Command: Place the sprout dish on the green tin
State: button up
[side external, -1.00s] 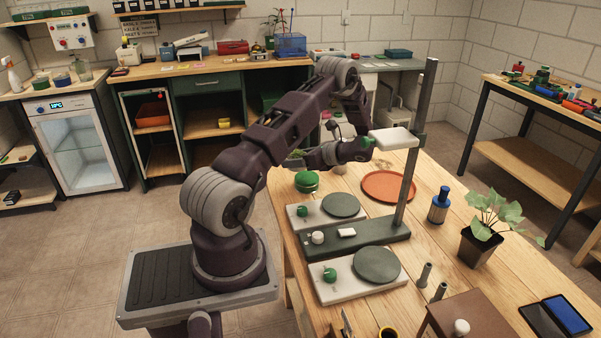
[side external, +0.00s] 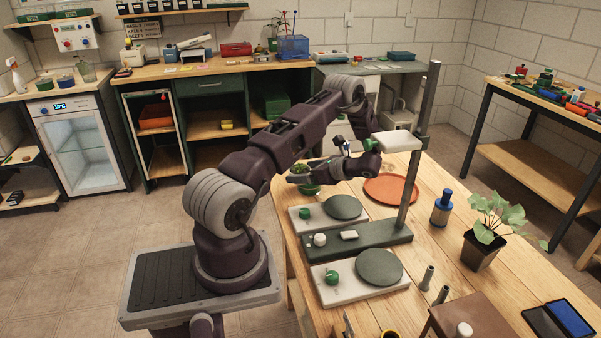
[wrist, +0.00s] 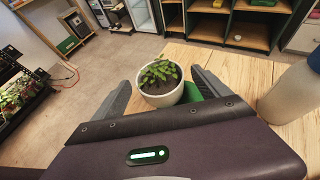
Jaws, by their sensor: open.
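The sprout dish, a small pale bowl of dark soil and green leaves (wrist: 160,84), sits between the two fingers of my gripper (wrist: 161,80) in the wrist view. The fingers are open, one on each side of the bowl. In the side view the sprout dish (side external: 299,169) is at the far left edge of the table, partly covered by my gripper (side external: 306,177). The green tin (side external: 309,190) shows directly below it, and the dish appears to rest on it.
A pale bottle (wrist: 294,92) stands close to the right finger in the wrist view. An orange plate (side external: 391,188), a stand with a tall post (side external: 411,185), and white plates with dark discs (side external: 344,207) are nearby. A blue-capped bottle (side external: 441,207) and potted plant (side external: 483,247) stand farther right.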

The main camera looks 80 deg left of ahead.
jog(key=r, duration=0.7)
jog(key=shift+w+d+r, duration=0.2)
jog(key=shift+w+d, duration=0.1)
jog(key=shift+d, duration=0.1)
